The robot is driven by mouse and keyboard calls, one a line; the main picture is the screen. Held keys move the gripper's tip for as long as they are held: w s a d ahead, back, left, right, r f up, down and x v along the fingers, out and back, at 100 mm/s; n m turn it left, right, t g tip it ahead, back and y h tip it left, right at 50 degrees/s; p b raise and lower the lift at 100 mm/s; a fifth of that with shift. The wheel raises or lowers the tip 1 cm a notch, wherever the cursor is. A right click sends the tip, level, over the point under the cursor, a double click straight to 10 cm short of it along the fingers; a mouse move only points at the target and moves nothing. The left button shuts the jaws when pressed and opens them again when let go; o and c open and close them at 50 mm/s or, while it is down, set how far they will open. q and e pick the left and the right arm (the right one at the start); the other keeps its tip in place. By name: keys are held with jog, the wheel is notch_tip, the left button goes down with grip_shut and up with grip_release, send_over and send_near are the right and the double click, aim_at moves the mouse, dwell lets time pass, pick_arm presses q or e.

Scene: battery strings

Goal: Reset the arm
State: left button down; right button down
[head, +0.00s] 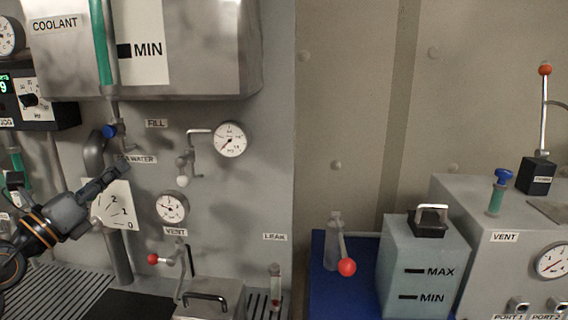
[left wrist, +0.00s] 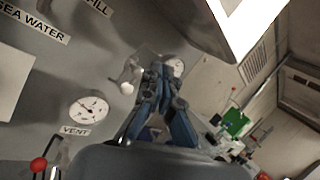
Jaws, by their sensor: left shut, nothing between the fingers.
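My left gripper (head: 112,177) comes in from the left in the head view. Its fingers are shut and empty, in front of the grey panel near the SEA WATER label and the white 0-2 scale plate (head: 112,206). In the left wrist view the closed fingers (left wrist: 160,72) point away from the camera, with a small gauge (left wrist: 175,66) and a white-knobbed lever (left wrist: 127,87) beyond them. My right gripper does not show in either view.
The COOLANT tank (head: 200,50) hangs above the gripper. A blue-handled valve (head: 110,131) and pipe are close by. A red-knobbed lever (head: 153,259) sticks out below, by the VENT gauge (head: 172,207). A MAX/MIN container (head: 422,288) stands on a blue surface (head: 318,300) at right.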

pick_arm(q)
jog(key=s+a+f+n+g+y, duration=0.1)
jog(key=s+f+n+y, duration=0.3)
jog(key=f+n, duration=0.6)
jog(key=s+a+f+n+g+y, duration=0.1)
jog(key=s+f+n+g+y, duration=0.15)
jog(key=f+n+y, duration=0.6)
jog(key=s+f+n+g+y, duration=0.1)
jog(key=s+f+n+y, duration=0.3)
jog(key=f+n, duration=0.8)
jog(key=s+d+f+n+g+h, duration=0.2)
jog(key=s+d+f+g+h, duration=0.2)
jog(key=s+d+f+g, duration=0.45)
jog(key=s+d+f+n+g+h, duration=0.25)
jog(key=s+d+f, duration=0.35)
jog(key=s+f, duration=0.6)
jog(key=s+f+g, duration=0.2)
jog(key=s+f, duration=0.1)
jog(key=f, duration=2.1)
jog(key=s+a+f+g, duration=0.1)
jog(key=s+a+f, duration=0.2)
jog(key=s+f, duration=1.2)
jog(key=shift+s+a+m, duration=0.2)
jog(key=shift+s+m, duration=0.1)
jog(key=shift+s, duration=0.5)
